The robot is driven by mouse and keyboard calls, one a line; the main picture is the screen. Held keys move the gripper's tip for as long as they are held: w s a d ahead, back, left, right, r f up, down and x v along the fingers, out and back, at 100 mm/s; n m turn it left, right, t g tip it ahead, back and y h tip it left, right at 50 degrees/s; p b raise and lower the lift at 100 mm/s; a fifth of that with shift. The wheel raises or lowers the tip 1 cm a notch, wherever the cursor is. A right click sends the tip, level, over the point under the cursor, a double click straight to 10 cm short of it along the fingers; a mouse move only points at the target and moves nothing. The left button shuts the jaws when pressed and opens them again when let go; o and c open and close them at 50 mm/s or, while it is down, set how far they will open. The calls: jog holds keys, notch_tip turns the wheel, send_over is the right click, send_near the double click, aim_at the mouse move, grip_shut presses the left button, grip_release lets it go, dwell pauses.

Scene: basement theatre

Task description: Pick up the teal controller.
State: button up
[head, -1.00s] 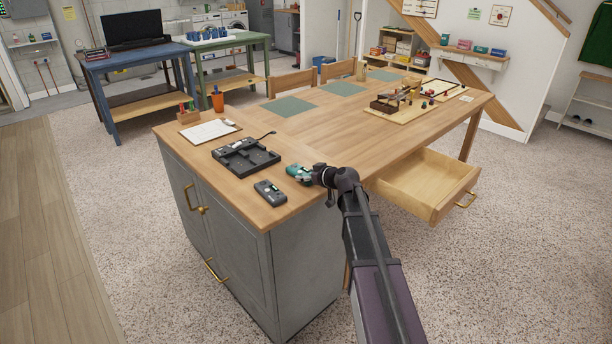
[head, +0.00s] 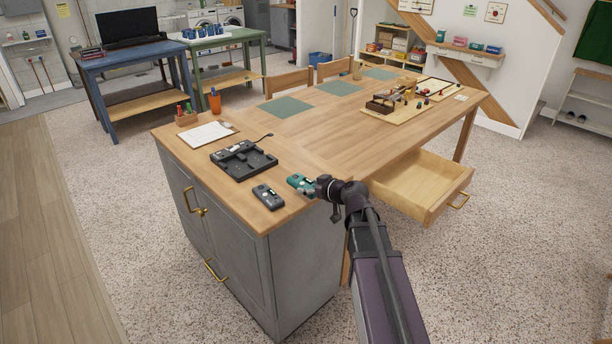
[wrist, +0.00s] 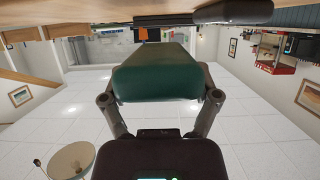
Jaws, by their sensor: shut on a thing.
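The teal controller (head: 300,184) is at the near right end of the wooden table, at the tip of my gripper (head: 314,188). In the wrist view, which is upside down, the teal controller (wrist: 155,75) fills the space between the two fingers of my gripper (wrist: 160,97), which is shut on it. The gripper hides its right end in the head view. I cannot tell whether it still touches the tabletop.
A dark grey controller (head: 268,196) lies just left of the teal one. A black tray (head: 243,160) and a clipboard (head: 207,133) lie behind it. An open drawer (head: 425,185) juts out on the right. The table's middle (head: 320,130) is clear.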

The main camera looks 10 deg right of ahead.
aim_at(313, 197)
jog(key=s, duration=0.5)
jog(key=shift+s+r, duration=0.3)
jog(key=shift+s, duration=0.05)
jog(key=shift+a, duration=0.1)
dwell(0.6)
